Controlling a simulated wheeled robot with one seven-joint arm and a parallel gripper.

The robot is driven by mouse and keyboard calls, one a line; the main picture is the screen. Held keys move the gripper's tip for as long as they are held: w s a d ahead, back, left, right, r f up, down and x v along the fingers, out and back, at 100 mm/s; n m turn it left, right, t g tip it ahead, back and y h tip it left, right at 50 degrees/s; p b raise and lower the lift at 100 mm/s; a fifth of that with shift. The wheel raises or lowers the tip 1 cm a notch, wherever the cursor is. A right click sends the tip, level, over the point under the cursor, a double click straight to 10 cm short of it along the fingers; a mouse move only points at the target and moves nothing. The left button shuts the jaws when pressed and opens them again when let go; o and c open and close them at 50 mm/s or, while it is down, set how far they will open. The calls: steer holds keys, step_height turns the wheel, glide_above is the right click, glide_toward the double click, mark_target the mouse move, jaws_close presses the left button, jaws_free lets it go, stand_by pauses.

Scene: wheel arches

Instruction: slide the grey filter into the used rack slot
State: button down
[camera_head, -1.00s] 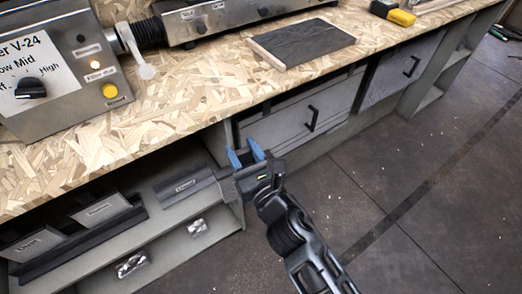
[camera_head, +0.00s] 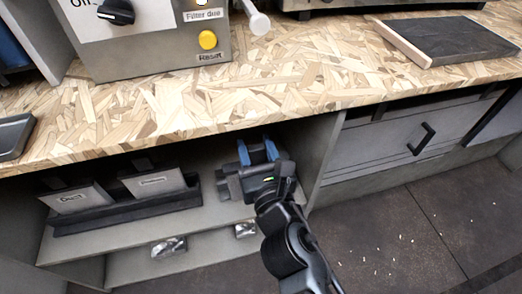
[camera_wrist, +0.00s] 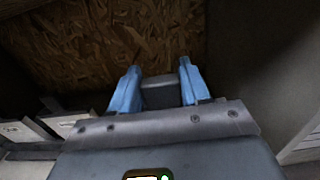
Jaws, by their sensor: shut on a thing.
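My gripper (camera_head: 257,151) is under the bench top, at the right end of the open shelf bay. Its two blue fingers point up and away, shut on a small dark grey block, which I take as part of the grey filter; the block shows between the fingers in the wrist view (camera_wrist: 160,92). The rest of the filter is hidden by the gripper body. A dark rack (camera_head: 130,209) stands on the shelf left of the gripper, apart from it. Two grey labelled panels (camera_head: 75,198) (camera_head: 153,182) stand in it; their labels are too small to read.
The bench top (camera_head: 290,100) overhangs the shelf. A grey upright divider (camera_head: 325,160) is close on the gripper's right, with drawers (camera_head: 400,145) beyond. A control box (camera_head: 150,45) stands on the bench.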

steer(key=b+x, duration=0.3)
steer(key=x, duration=0.6)
steer(key=shift+f+b, duration=1.85)
steer(key=shift+f, duration=0.7)
steer(key=shift+c, duration=2.3)
jaws_free()
steer(key=shift+d, duration=0.1)
steer(key=p+v, duration=0.2)
steer(key=v, duration=0.5)
steer(key=shift+s+d, duration=0.1)
steer(key=shift+s, duration=0.25)
steer(key=v, duration=0.9)
